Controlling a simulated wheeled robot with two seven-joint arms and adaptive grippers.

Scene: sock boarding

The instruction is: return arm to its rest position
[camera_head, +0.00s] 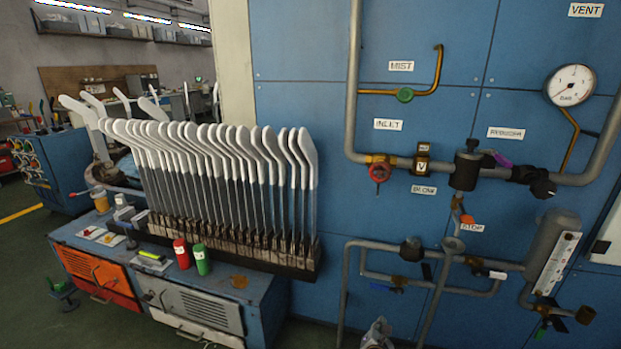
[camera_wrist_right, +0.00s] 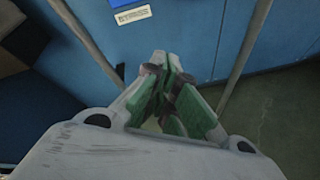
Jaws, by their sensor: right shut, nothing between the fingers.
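My right gripper (camera_head: 378,335) shows only as a small grey tip at the bottom edge of the head view, low in front of the blue wall panels. In the right wrist view its green-padded fingers (camera_wrist_right: 170,80) are together with nothing between them. They point toward the foot of the blue wall, between two grey pipes. My left gripper is not in view.
A rack (camera_head: 235,258) of several white-topped sock boards stands on a blue workbench (camera_head: 262,292) with drawers, left of centre. Red (camera_head: 181,254) and green (camera_head: 200,259) cylinders stand in front. Grey pipes (camera_head: 352,110) with valves and a gauge (camera_head: 570,85) line the right wall.

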